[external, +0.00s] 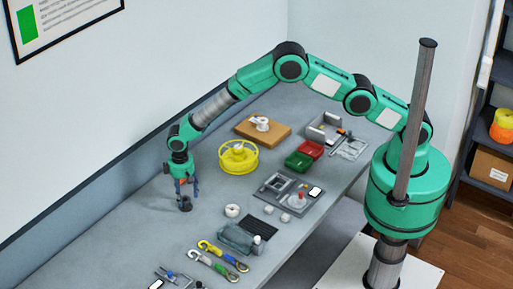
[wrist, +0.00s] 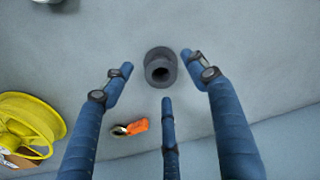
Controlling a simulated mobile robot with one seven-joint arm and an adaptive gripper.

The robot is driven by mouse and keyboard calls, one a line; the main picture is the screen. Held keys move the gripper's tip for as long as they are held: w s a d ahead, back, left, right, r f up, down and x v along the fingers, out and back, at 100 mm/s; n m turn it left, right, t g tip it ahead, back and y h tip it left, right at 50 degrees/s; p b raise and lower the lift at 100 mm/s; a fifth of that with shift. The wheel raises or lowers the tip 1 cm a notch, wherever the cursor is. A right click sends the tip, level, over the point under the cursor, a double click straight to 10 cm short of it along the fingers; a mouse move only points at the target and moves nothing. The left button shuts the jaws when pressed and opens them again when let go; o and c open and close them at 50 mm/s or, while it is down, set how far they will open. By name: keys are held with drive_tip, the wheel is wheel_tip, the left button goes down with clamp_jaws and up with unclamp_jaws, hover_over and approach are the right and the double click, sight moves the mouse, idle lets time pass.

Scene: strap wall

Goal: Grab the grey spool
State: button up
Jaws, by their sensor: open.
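The grey spool (wrist: 161,68) is small and dark grey, with a round hole in its end. It stands on the grey bench top. In the external view the spool (external: 185,204) is directly below my gripper (external: 187,190), near the wall side of the bench. In the wrist view my gripper (wrist: 160,80) has three blue fingers spread open. Two fingertips are to the left and right of the spool, and the third is below it in the picture. I see no clear contact between the fingers and the spool.
A yellow reel (external: 238,156) stands to the right of my gripper; it also shows in the wrist view (wrist: 28,128). An orange-tipped item (wrist: 131,127) lies near the fingers. A white ring (external: 232,211), a tray with parts and straps are nearer the front edge. The bench left of the spool is bare.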

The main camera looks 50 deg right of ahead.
sight(185, 200)
drive_tip(key=shift+f, duration=1.85)
drive_tip(key=c, duration=1.2)
